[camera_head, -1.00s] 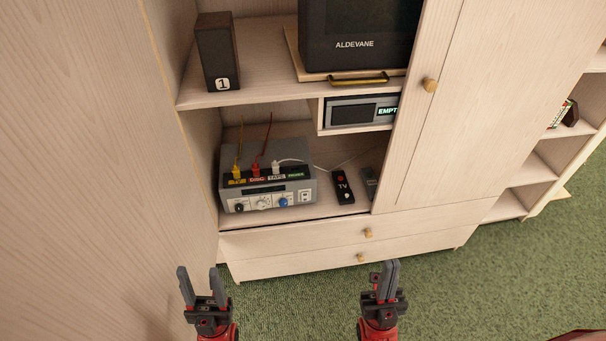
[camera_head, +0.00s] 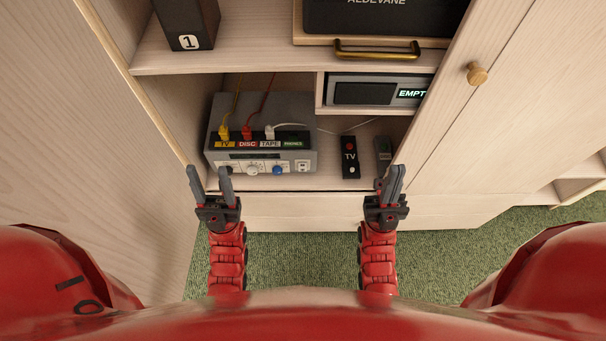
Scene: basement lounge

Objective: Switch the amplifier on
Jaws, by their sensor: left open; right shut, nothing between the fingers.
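The amplifier (camera_head: 262,157) is a grey box on the low shelf of the cabinet. Its top carries TV, DISC, TAPE and PHONES labels, with yellow, red and white plugs in the first three. Its front has a dark display strip, knobs including a blue knob (camera_head: 278,169), and a light switch plate (camera_head: 302,167) at the right end. The display looks dark. My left gripper (camera_head: 209,171) is open and empty at the amplifier's front left, hiding its lower left corner and a knob there. My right gripper (camera_head: 392,172) is shut and empty, right of the amplifier, before the shelf.
A black TV remote (camera_head: 350,157) and a grey remote (camera_head: 383,148) lie right of the amplifier. Above are a device reading EMPTY (camera_head: 376,92), a speaker marked 1 (camera_head: 187,24) and a brass handle (camera_head: 377,50). A tall wooden panel (camera_head: 80,130) stands close on the left.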

